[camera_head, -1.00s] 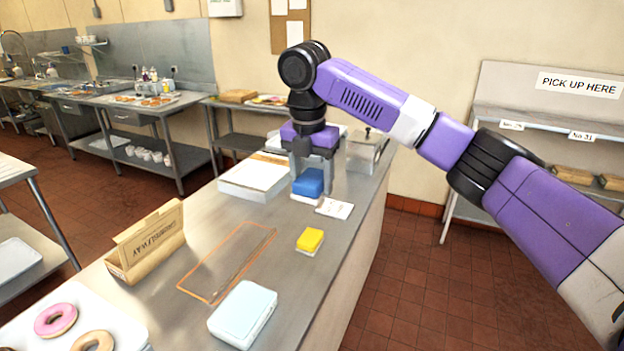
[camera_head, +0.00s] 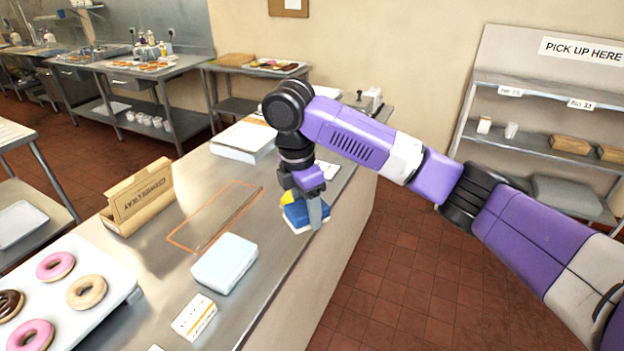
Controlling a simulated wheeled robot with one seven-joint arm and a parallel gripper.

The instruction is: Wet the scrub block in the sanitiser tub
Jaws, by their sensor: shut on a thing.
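A blue block with a white underside (camera_head: 301,218), seemingly the scrub block, is between the fingers of my gripper (camera_head: 306,208). My gripper is shut on it, low over the counter near its right edge; I cannot tell whether the block touches the counter. A yellow block (camera_head: 289,198) shows just behind it, partly hidden. A white tub with a pale blue top (camera_head: 225,262) stands on the counter, left of and nearer than my gripper. It may be the sanitiser tub, but I see no label.
An orange-outlined strip (camera_head: 215,218) marks the steel counter (camera_head: 255,300). A cardboard box (camera_head: 138,197), a tray of doughnuts (camera_head: 110,300) and a small white-and-orange box (camera_head: 194,317) stand around it. A white box (camera_head: 243,140) is farther back.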

